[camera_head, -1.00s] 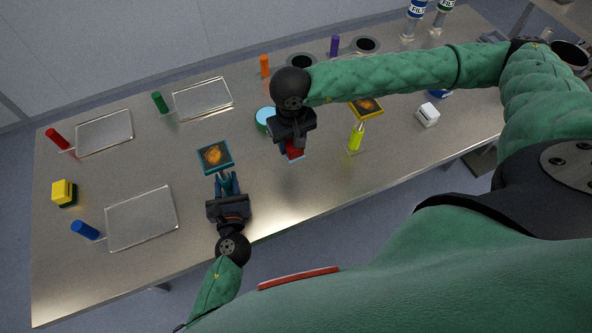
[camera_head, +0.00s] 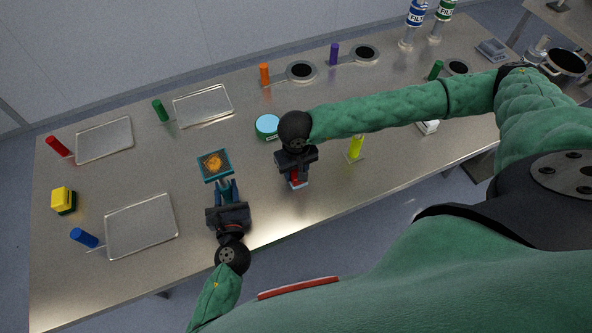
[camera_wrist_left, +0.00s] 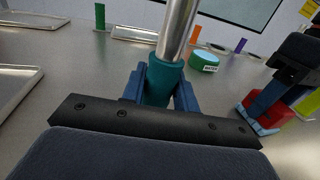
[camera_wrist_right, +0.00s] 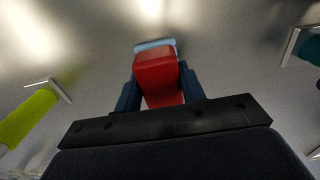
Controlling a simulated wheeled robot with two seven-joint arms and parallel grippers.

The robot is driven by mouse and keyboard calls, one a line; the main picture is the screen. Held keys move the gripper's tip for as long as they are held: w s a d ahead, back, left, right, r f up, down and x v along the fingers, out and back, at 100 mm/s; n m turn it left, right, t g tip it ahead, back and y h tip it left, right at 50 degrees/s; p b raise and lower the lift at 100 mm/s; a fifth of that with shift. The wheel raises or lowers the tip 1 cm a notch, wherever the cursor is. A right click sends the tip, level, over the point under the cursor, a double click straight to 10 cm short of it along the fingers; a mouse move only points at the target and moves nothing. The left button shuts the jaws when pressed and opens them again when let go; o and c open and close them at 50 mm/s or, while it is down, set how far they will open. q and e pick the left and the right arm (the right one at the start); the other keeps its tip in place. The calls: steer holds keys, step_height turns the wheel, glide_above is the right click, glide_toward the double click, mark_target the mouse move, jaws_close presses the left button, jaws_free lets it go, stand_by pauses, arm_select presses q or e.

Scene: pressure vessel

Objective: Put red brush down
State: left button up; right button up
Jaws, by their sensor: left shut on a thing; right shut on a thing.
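The red brush (camera_head: 297,182) has a red body and a light blue underside. My right gripper (camera_head: 296,174) is shut on it, low over the front middle of the table (camera_head: 250,205). The brush (camera_wrist_right: 157,75) also shows between the fingers in the right wrist view, and at the right of the left wrist view (camera_wrist_left: 268,102). Its light blue side faces down, at or just above the table; I cannot tell if it touches. My left gripper (camera_head: 227,190) is shut on the teal handle (camera_wrist_left: 160,82) of a tool with a metal shaft and a square, teal-edged head (camera_head: 215,164).
A yellow sponge-like block (camera_head: 62,199), a blue-handled tray (camera_head: 141,226) and other handled trays lie left. The table's front edge is close; bare table surrounds the brush.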

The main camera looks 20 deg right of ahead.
steer(key=shift+f, duration=0.15)
steer(key=o, duration=0.9)
step_height(320, 180, up, 12)
steer(key=shift+r, duration=0.1)
stand_by(0.4)
